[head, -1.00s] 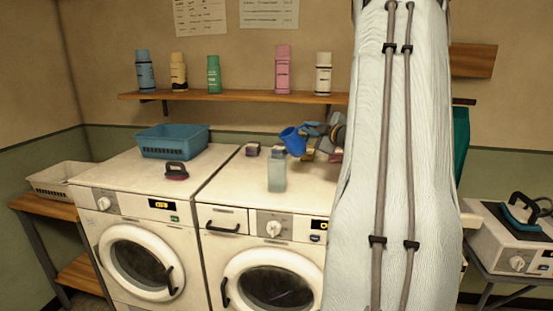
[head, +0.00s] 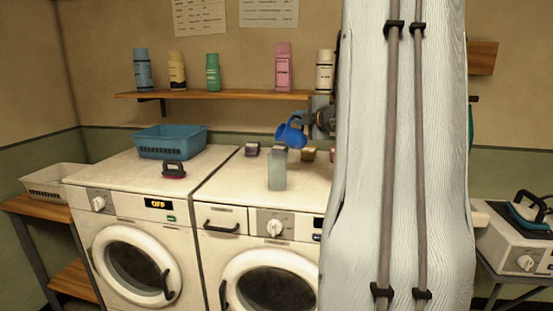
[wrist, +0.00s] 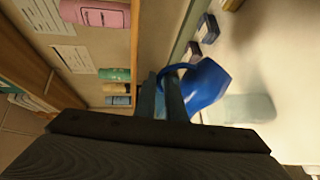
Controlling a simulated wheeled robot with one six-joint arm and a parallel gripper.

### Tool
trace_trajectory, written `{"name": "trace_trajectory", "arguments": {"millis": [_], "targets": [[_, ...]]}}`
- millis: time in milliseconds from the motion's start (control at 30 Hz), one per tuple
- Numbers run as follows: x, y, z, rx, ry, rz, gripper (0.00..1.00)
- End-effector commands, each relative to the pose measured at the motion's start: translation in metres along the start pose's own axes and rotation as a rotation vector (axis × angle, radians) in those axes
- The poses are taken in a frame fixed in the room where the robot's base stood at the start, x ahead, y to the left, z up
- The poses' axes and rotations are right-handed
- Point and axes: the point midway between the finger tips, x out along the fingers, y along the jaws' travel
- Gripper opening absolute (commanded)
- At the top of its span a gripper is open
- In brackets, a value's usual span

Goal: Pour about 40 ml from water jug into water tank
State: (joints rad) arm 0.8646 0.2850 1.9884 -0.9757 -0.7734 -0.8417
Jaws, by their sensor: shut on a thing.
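The blue water jug (head: 290,132) is held in the air above the top of the right washing machine, tilted. My gripper (wrist: 170,95) is shut on the jug's handle. In the wrist view the jug (wrist: 207,85) shows just beyond the fingers. A pale, translucent upright container (head: 277,170), which looks like the water tank, stands on the machine top. The jug is above it and slightly to its right, apart from it. The tank also shows, faint, in the wrist view (wrist: 250,108). I cannot see any stream or the water levels.
Small boxes (head: 252,149) stand behind the tank. A blue basket (head: 171,142) and a dark-handled object (head: 174,170) are on the left machine. A bottle shelf (head: 220,95) runs above. My arm hides much of the right side.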

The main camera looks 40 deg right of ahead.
Motion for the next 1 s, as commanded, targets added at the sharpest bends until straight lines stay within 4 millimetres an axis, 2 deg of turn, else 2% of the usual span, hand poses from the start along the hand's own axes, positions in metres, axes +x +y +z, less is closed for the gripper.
{"name": "trace_trajectory", "arguments": {"millis": [467, 833, 1000], "targets": [[0.001, -0.002, -0.006, -0.077, -0.012, -0.005, 0.00], [0.001, 0.004, -0.014, -0.161, -0.025, -0.012, 0.00], [0.001, 0.005, -0.011, -0.173, -0.029, -0.014, 0.00]]}}
